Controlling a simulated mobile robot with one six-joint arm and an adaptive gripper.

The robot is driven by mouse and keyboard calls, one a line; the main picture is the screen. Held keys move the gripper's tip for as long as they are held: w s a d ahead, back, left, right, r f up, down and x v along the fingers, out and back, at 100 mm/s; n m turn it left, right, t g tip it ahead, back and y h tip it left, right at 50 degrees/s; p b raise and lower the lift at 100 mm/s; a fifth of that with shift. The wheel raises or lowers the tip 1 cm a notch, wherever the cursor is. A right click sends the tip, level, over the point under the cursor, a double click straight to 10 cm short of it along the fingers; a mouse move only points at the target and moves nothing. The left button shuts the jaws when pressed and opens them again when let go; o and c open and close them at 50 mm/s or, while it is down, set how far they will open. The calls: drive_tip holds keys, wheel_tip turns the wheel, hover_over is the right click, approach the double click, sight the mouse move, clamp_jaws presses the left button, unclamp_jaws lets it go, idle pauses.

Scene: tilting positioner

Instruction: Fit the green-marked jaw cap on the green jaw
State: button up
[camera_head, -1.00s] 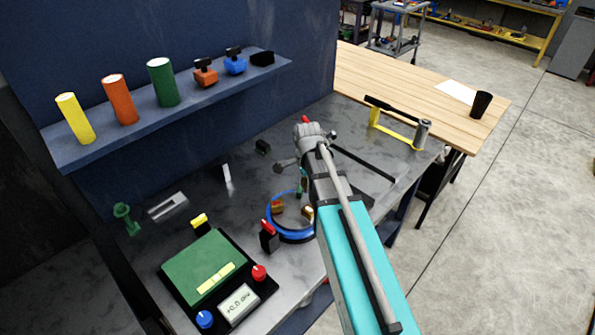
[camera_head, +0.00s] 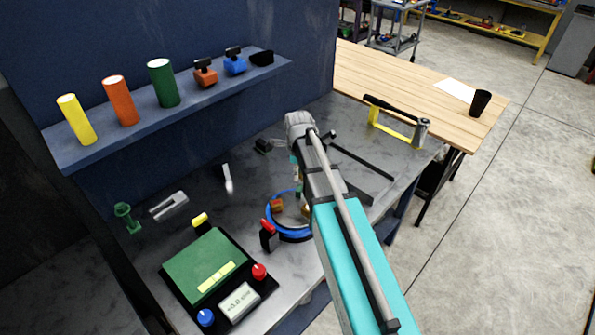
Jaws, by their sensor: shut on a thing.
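The positioner has a blue ring (camera_head: 281,235) with an orange jaw (camera_head: 277,205) inside. My arm covers the ring's right side. I cannot make out the green jaw.
Red-marked (camera_head: 268,236) and yellow-marked (camera_head: 200,220) blocks and a white-marked piece (camera_head: 227,180) stand left of the ring. A control box (camera_head: 215,275) is at the front. A shelf (camera_head: 215,100) with cylinders overhangs the back. A yellow-framed tool (camera_head: 395,127) lies at the right.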

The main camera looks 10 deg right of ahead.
sight(298, 188)
drive_tip(key=shift+f, duration=0.15)
drive_tip(key=shift+f+b, duration=1.8)
drive_tip(key=shift+b, duration=0.1)
drive_tip(key=shift+f+b, duration=0.4)
drive_tip(key=shift+b, duration=0.05)
drive_tip(key=shift+f+b, duration=0.7)
drive_tip(key=shift+f, duration=0.25)
drive_tip(key=o, duration=1.3)
